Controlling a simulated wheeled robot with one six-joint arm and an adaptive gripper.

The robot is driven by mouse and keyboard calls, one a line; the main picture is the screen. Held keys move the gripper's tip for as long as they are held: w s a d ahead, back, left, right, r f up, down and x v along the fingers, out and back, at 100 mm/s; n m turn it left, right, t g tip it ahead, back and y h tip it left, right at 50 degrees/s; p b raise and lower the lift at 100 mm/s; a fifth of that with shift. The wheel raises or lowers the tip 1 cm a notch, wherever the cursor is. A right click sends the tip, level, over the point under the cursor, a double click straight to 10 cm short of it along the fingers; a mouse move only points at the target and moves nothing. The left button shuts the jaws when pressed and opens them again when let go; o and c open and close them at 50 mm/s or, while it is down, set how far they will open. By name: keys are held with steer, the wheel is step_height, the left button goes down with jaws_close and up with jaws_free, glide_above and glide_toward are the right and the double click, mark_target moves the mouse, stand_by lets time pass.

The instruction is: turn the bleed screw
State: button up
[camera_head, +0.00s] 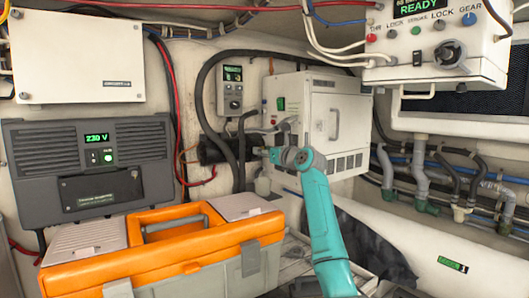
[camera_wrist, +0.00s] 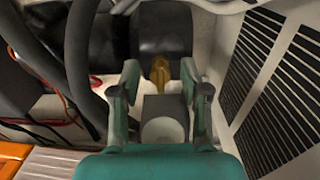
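The bleed screw (camera_wrist: 160,72) is a small brass-coloured piece, seen in the wrist view in front of a black rounded body (camera_wrist: 163,35). My gripper (camera_wrist: 160,70) is open, with one finger on each side of the screw and a visible gap to both. I cannot tell how deep the screw sits between the fingertips. In the head view my gripper (camera_head: 268,153) is beside the right end of a black cylinder (camera_head: 215,150) under the small wall panel. The screw cannot be made out in that view.
An orange toolbox (camera_head: 165,250) stands in front at the lower left. A white louvred cabinet (camera_head: 325,115) is close on the right of my gripper; its vents show in the wrist view (camera_wrist: 275,90). Black hoses (camera_wrist: 75,50) run close on the left. Pipes (camera_head: 430,185) line the right wall.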

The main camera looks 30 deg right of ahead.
jaws_close()
steer(key=shift+n, duration=0.3)
steer(key=shift+f+n, duration=0.15)
steer(key=shift+n, duration=5.7)
steer(key=shift+f+n, duration=0.15)
steer(key=shift+n, duration=5.75)
steer(key=shift+f+n, duration=0.15)
steer(key=shift+n, duration=5.7)
